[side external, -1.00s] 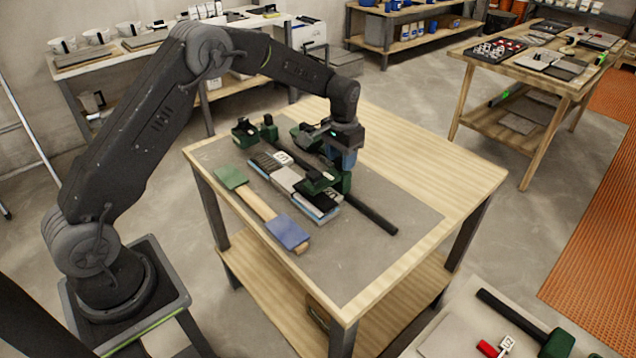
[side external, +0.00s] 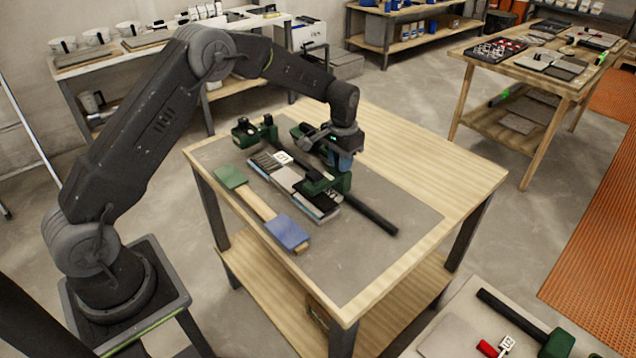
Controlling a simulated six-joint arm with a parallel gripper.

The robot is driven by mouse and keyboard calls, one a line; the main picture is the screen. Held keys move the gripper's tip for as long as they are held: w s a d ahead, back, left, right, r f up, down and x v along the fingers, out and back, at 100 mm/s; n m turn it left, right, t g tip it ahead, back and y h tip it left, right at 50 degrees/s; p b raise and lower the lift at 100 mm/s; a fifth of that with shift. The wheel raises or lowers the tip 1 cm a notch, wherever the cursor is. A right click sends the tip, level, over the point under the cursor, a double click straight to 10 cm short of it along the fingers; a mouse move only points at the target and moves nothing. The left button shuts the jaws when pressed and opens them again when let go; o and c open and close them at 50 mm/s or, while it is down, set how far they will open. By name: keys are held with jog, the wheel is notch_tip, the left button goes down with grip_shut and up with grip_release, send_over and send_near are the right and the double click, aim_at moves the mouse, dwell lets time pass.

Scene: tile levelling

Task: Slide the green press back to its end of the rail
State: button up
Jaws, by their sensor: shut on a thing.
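The green press (side external: 316,184) is on the black rail (side external: 372,215), around the rail's middle and over the near end of the row of tiles. My gripper (side external: 343,162) is above it with the fingers pointing down, shut on the upper part of the green press. The exact contact is partly hidden by the gripper body. The grey and white tiles (side external: 285,176) lie in a row beside the rail, on a light blue-edged base. Another green fixture (side external: 243,132) stands at the rail's far left end.
A wooden-handled tool with green and blue ends (side external: 256,202) lies in front of the tiles on the grey mat (side external: 345,275). The wooden table (side external: 440,165) is bare on the right. A second bench (side external: 525,75) stands behind at right.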

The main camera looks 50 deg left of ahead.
jog(key=shift+d, duration=6.5)
jog(key=o, duration=0.8)
notch_tip(320, 180, up, 7)
